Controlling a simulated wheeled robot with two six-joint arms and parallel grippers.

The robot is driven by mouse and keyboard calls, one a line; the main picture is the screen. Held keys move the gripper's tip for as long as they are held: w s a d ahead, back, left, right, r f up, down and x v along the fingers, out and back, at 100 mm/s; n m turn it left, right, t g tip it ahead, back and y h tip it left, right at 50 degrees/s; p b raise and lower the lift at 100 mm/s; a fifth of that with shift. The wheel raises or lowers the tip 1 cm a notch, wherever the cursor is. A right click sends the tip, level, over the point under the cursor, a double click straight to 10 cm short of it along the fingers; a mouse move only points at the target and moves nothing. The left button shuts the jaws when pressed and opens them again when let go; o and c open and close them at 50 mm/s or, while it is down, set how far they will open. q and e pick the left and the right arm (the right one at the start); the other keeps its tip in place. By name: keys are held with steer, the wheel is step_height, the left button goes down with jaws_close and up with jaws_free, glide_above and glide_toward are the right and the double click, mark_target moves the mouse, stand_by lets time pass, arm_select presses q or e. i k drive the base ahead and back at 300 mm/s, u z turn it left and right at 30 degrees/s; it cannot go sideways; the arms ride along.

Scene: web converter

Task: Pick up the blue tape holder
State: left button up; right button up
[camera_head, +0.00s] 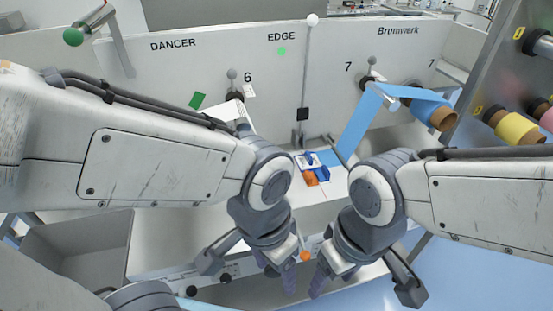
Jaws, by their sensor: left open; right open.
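A small blue item (322,173), which looks like the blue tape holder, lies on the white table (250,192) in the middle of the head view. An orange piece (311,179) is at its front and a blue-and-white piece sits against its back left. My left gripper (280,276) hangs open, nearer to me than the holder and left of it. My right gripper (332,277) hangs open beside it, also nearer to me. Neither gripper touches the holder. Both point downward, and the fingertips are partly hidden by the gripper bodies.
A blue web (360,125) runs from a blue roll (428,112) down to the table behind the holder. A white panel (200,80) with rollers stands at the back. Yellow and pink rolls hang at right. A grey bin (80,250) is at lower left.

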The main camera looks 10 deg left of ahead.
mark_target(308, 161)
steer(key=z, duration=1.6)
steer(key=i, duration=1.35)
steer(key=u, duration=3.3)
